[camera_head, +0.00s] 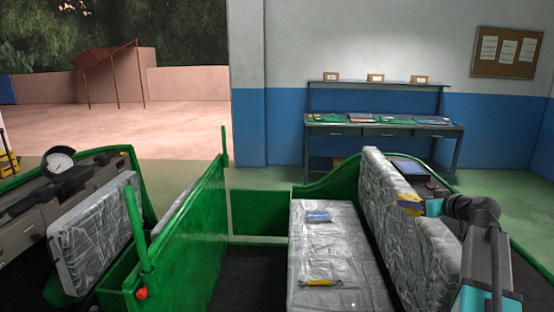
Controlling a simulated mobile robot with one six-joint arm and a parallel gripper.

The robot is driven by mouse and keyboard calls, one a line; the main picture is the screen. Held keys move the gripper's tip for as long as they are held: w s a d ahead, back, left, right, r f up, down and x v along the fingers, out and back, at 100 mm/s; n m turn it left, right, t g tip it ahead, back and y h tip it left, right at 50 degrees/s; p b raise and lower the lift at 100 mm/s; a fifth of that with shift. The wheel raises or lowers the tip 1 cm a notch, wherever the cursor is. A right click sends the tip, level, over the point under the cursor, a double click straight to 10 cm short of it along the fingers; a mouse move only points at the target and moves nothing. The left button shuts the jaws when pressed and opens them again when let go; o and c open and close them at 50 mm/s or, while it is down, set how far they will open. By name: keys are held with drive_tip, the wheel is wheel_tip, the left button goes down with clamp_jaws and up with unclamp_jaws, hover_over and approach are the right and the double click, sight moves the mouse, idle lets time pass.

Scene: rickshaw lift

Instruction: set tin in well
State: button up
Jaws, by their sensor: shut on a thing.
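My gripper (412,205) is at the right, over the top edge of the upright grey seat back. It is shut on a small yellow-and-blue thing (410,197), which may be the tin; my gripper and its small size make its shape hard to read. I cannot tell whether it touches the seat back. A dark recessed area (438,186) lies behind the seat back, partly hidden by it and by my arm. I cannot tell for sure if this is the well.
The grey seat (325,250) carries a flat blue packet (318,216) and a yellow-handled tool (320,283). The seat back (385,200) stands beside my arm. A green partition (190,235) rises at the left. A workbench (385,126) stands by the far wall.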

drive_tip(key=w+a+f+b, duration=0.1)
drive_tip(key=a+f+b, duration=0.35)
drive_tip(key=a, duration=1.25)
drive_tip(key=a+f+b, duration=0.1)
drive_tip(key=a+f, duration=0.6)
drive_tip(key=a, duration=0.9)
drive_tip(key=shift+d+r+m+t+h, duration=0.3)
drive_tip(key=shift+d+r+m+h, duration=1.1)
drive_tip(key=shift+d+m+h, duration=0.4)
drive_tip(key=shift+d, duration=0.25)
